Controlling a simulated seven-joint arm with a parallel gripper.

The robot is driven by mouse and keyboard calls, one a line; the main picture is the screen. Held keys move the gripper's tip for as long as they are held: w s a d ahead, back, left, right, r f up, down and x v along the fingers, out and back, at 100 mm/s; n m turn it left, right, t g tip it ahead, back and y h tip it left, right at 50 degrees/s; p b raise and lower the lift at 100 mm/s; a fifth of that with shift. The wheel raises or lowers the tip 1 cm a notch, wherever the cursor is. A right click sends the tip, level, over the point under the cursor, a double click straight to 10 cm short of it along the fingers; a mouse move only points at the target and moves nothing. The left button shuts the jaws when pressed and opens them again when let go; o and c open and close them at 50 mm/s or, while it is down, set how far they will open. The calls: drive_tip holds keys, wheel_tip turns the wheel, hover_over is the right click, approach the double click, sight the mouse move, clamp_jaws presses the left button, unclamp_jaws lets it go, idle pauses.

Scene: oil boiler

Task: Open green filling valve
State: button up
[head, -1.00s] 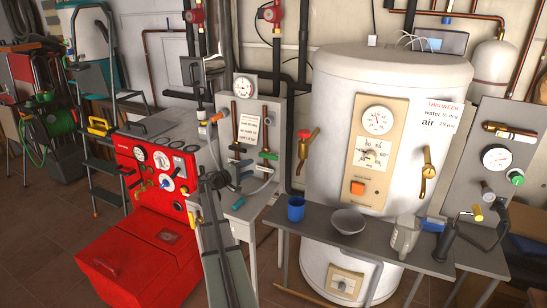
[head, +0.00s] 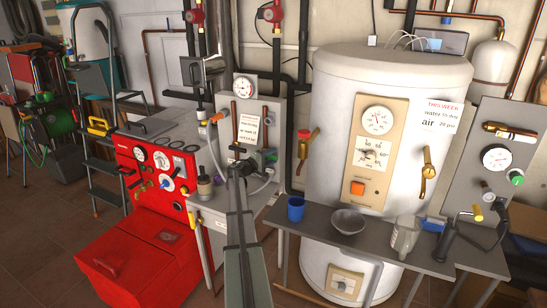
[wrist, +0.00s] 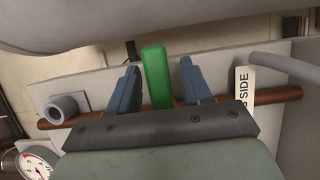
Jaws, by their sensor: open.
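A green valve handle (wrist: 157,78) stands on a brown copper pipe (wrist: 265,97) in the wrist view. My gripper (wrist: 160,66) is open, with one blue-grey finger on each side of the handle. Gaps show between the handle and both fingers, so it is not gripped. The base of the handle is hidden by my gripper's body. In the head view my gripper (head: 263,161) is at the lower part of the grey panel (head: 272,109), on the right-hand copper pipe, and covers most of the handle there.
A hanging tag reading "S SIDE" (wrist: 242,92) and a grey hose (wrist: 285,68) are right of the fingers. A pipe stub (wrist: 68,107) and gauge (wrist: 36,166) are left. The white boiler tank (head: 335,120) stands right of the panel, the red boiler (head: 150,200) left.

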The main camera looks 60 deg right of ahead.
drive_tip(key=shift+s+d, duration=0.3)
drive_tip(key=shift+d, duration=0.35)
clamp_jaws()
